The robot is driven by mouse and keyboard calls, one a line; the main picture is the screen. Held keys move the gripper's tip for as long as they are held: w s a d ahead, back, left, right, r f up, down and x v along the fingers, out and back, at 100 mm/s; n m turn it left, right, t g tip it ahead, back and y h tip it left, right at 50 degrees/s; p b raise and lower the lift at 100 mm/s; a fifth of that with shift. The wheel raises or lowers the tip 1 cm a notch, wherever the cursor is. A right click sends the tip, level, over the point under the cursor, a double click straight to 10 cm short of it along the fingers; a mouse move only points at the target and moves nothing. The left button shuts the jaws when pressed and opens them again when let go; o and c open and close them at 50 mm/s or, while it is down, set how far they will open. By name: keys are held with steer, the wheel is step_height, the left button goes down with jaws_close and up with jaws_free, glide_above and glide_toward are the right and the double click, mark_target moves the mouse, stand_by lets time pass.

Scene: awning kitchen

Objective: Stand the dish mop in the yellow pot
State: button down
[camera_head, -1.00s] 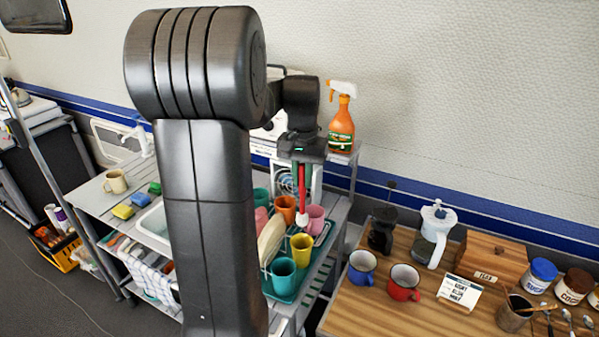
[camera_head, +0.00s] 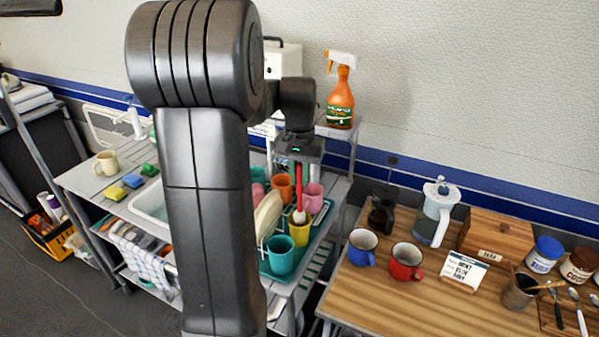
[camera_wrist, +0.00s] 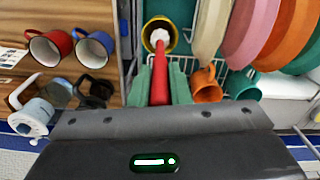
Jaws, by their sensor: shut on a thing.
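The dish mop (camera_head: 299,190) has a red handle and a white head. It hangs upright, head down, from my gripper (camera_head: 299,166), which is shut on the handle. The yellow pot (camera_head: 300,235) stands on the dish rack tray, directly below. The mop's white head overlaps the pot's mouth in the head view. In the wrist view, my gripper (camera_wrist: 160,72) holds the red handle (camera_wrist: 160,82), and the white head (camera_wrist: 160,36) shows within the rim of the yellow pot (camera_wrist: 172,46). How deep the head reaches is unclear.
Teal (camera_head: 280,256), orange (camera_head: 283,187) and pink (camera_head: 313,196) mugs and plates (camera_head: 267,217) crowd around the pot. A spray bottle (camera_head: 340,95) stands behind. The wooden table at right holds blue (camera_head: 361,248) and red (camera_head: 406,261) mugs.

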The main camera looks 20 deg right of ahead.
mark_target(300, 194)
steer(key=shift+f+b, duration=0.95)
steer(key=shift+f, duration=1)
steer(key=c, duration=1.3)
jaws_free()
step_height(300, 194, up, 14)
steer(key=shift+f, duration=0.1)
